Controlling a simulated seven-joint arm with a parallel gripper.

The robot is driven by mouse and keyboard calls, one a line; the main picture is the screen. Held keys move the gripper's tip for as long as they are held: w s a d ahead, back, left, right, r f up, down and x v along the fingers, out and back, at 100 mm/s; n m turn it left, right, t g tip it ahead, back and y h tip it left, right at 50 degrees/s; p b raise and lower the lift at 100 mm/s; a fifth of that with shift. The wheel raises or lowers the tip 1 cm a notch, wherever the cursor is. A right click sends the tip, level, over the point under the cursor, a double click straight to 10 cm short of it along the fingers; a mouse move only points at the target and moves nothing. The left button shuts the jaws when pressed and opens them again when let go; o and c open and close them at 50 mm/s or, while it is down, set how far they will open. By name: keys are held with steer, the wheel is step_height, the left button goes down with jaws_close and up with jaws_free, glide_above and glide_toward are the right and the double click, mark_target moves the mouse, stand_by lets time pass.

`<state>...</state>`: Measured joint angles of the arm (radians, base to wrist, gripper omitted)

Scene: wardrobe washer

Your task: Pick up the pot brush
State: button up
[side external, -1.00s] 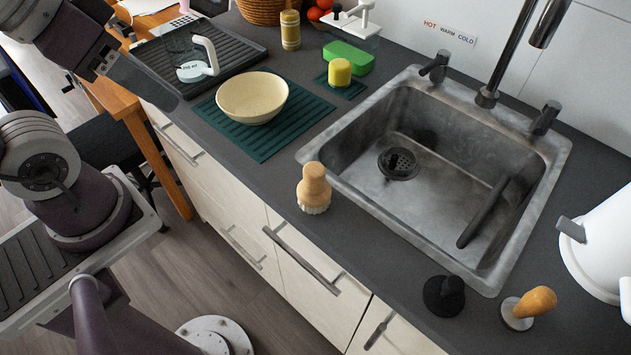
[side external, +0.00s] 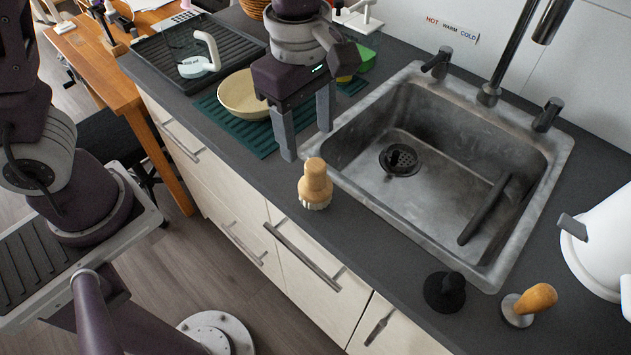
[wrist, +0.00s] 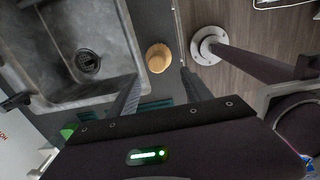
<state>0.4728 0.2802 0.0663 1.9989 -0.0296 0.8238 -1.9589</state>
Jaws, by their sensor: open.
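The pot brush (side external: 315,183) has a rounded wooden handle and pale bristles at its base. It stands upright on the dark counter, between the sink and the counter's front edge. It also shows from above in the wrist view (wrist: 158,57). My gripper (side external: 307,144) points down, open and empty, above the counter behind the brush, towards the bowl. In the wrist view the brush appears just beyond and between my two fingers (wrist: 161,76). The fingers seem apart from it.
The sink (side external: 440,185) lies right of the brush, with a raised rim. A cream bowl (side external: 240,97) sits on a green mat (side external: 262,139) behind my gripper. A black knobbed item (side external: 445,292) and a wooden-handled item (side external: 530,304) stand at the front right.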

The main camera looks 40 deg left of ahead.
mark_target(315, 165)
steer(key=f, duration=0.1)
steer(key=d+f+n, duration=0.1)
steer(key=shift+w+d+f, duration=0.2)
steer(key=shift+f, duration=0.1)
steer(key=shift+n, duration=0.3)
steer(key=f, duration=0.6)
steer(key=shift+w+a+f, duration=0.1)
steer(key=shift+a+f, duration=0.1)
jaws_close()
